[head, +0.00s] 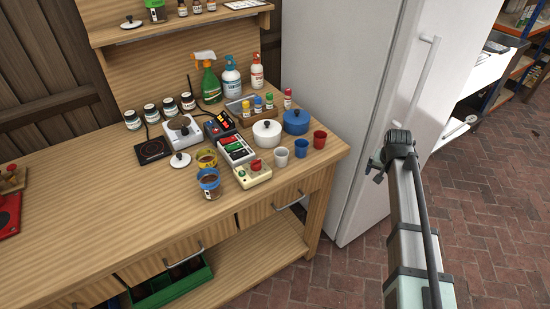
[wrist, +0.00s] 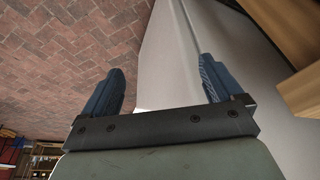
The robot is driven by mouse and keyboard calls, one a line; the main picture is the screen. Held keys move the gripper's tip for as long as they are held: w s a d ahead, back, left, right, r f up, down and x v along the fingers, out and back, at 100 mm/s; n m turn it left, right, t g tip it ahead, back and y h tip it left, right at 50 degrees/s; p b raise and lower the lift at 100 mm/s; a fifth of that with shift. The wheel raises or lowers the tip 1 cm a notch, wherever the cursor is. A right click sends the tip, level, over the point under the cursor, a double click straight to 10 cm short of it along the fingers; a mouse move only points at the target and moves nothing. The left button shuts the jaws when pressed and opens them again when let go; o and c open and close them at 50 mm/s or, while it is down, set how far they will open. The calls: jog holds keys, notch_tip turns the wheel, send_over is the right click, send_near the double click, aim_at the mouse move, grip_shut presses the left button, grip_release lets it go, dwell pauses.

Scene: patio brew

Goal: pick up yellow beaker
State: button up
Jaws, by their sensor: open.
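A small beaker with a yellow band and dark brown contents (head: 206,162) stands upright on the wooden workbench (head: 85,190). It is behind a similar blue-banded beaker (head: 210,188) and left of a box with coloured switches. It does not show in the wrist view. My gripper (head: 377,170) is beyond the bench's right end, in front of the white fridge, well apart from the beaker. In the wrist view my gripper (wrist: 160,85) is open, with two blue fingers wide apart and nothing between them.
White, blue and red cups (head: 320,139) stand further right.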

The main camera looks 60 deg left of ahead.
jog(key=s+a+r+n+y, duration=0.1)
jog(key=s+a+r, duration=0.4)
jog(key=a+r, duration=0.3)
jog(key=s+a+r+n+y, duration=0.1)
jog(key=s+a+r, duration=0.4)
jog(key=a+r, duration=0.25)
jog(key=s+a+r+n+g, duration=0.1)
jog(key=s+a+r+n, duration=0.2)
jog(key=s, duration=1)
jog(key=s+a+r+n, duration=0.2)
jog(key=s+a+n, duration=0.1)
jog(key=s, duration=1)
jog(key=s+a+r+n+g, duration=0.1)
jog(key=s+a+r+n, duration=0.15)
jog(key=s, duration=1.05)
send_near(206, 157)
notch_tip(206, 157, down, 3)
jog(key=shift+y, duration=0.4)
jog(key=shift+d+x, duration=0.2)
jog(key=shift+x, duration=0.95)
jog(key=shift+d+x, duration=0.2)
jog(key=shift+x, duration=1)
jog(key=shift+s+f, duration=0.1)
jog(key=shift+f, duration=0.05)
jog(key=c, duration=1.2)
